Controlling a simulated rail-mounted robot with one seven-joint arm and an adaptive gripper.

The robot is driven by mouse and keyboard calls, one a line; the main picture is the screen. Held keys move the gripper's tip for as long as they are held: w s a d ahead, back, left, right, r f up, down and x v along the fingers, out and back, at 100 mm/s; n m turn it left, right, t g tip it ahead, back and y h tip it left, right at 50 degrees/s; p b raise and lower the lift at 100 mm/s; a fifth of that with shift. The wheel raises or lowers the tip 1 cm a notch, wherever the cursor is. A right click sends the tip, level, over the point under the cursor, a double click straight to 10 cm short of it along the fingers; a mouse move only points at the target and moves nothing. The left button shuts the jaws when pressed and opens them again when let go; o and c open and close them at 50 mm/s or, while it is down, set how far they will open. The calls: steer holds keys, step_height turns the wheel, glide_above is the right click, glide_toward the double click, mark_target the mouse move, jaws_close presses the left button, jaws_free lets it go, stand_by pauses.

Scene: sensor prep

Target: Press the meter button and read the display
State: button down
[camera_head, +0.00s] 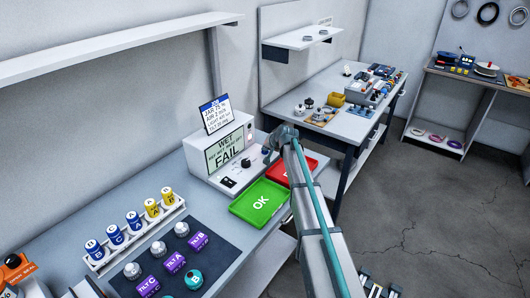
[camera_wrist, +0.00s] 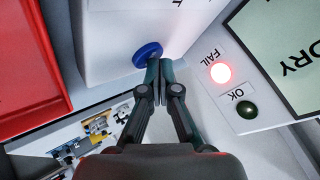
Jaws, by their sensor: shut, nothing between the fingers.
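The meter (camera_head: 218,150) is a white box on the bench in the head view. Its display (camera_head: 225,149) shows "WET" at the top, small text, and "FAIL" in large letters. In the wrist view part of a display (camera_wrist: 275,40) shows cut-off letters ending in "RY". Beside it the FAIL lamp (camera_wrist: 221,72) glows red and the OK lamp (camera_wrist: 246,109) is dark green. A round blue button (camera_wrist: 147,54) sits on a white face. My gripper (camera_wrist: 165,64) is shut and empty, its tips overlapping the button's edge; I cannot tell whether they touch it.
A green OK tray (camera_head: 240,212) and a red tray (camera_head: 314,160) lie right of the meter. A rack of cylinders (camera_head: 100,265) and a dark mat (camera_head: 218,243) with purple and metal parts are at front left. A sign (camera_head: 214,113) stands above the meter.

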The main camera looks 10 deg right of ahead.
stand_by(0.4)
steer(key=shift+r, duration=0.85)
steer(key=shift+p, duration=0.3)
steer(key=shift+r+p, duration=0.8)
steer(key=shift+r, duration=1.75)
